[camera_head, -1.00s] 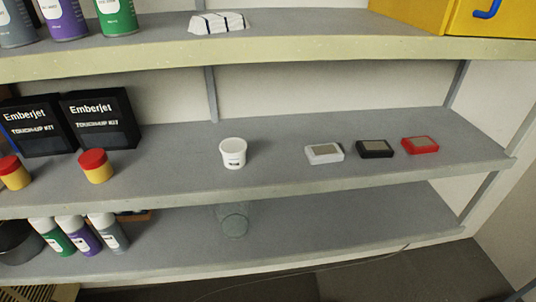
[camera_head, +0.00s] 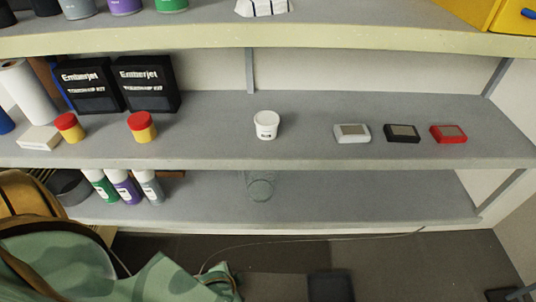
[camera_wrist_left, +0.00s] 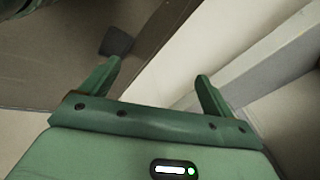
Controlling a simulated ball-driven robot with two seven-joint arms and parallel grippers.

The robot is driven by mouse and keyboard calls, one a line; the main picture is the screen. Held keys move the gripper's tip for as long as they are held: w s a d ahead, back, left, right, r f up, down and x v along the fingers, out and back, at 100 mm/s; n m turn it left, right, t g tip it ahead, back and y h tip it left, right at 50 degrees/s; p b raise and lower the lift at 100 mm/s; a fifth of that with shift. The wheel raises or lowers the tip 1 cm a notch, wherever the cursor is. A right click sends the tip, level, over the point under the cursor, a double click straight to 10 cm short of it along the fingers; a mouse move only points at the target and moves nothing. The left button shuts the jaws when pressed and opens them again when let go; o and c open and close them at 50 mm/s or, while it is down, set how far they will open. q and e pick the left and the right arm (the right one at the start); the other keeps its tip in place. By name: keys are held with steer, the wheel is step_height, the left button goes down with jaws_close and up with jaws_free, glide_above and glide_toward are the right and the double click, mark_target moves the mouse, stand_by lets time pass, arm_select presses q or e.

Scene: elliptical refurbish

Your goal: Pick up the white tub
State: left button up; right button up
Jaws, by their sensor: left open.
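The white tub (camera_head: 266,125) stands upright on the middle shelf (camera_head: 200,140) in the head view, with clear space on both sides. It has a lid and a small dark label. My left gripper (camera_wrist_left: 152,82) shows in the left wrist view with its two green fingers apart and nothing between them. It is away from the tub, which is not in the wrist view. Neither gripper can be made out in the head view.
Red-lidded yellow jars (camera_head: 142,127) and black Emberjet boxes (camera_head: 148,84) stand left of the tub. White (camera_head: 352,133), black (camera_head: 402,133) and red (camera_head: 449,134) small boxes lie to its right. A clear glass (camera_head: 260,186) is on the shelf below. The upper shelf (camera_head: 300,41) overhangs.

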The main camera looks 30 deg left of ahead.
arm_select(q)
steer(key=w+a+r+m+t+y+p, duration=0.1)
steer(key=w+a+r+p, duration=0.1)
steer(key=r, duration=0.8)
steer(key=w+a+r+m+t+y+p, duration=0.1)
steer(key=w+a+r+m+t, duration=0.15)
steer(key=r, duration=0.75)
steer(key=w+a+r+m+t+y+p, duration=0.1)
steer(key=w+a+r+p, duration=0.1)
steer(key=r, duration=0.8)
steer(key=m+t+h+b, duration=0.35)
steer(key=m+h, duration=0.55)
steer(key=m, duration=1.9)
glide_toward(262, 120)
steer(key=shift+s+a+t+p, duration=0.2)
steer(key=shift+s+t+p, duration=0.2)
steer(key=shift+s, duration=0.4)
steer(key=shift+w+f, duration=0.1)
steer(key=shift+w, duration=0.25)
steer(key=p+x, duration=0.1)
steer(key=x, duration=1.1)
steer(key=shift+w+d+f+p, duration=0.25)
steer(key=shift+p, duration=0.15)
steer(key=shift+s, duration=0.1)
steer(key=c, duration=1.2)
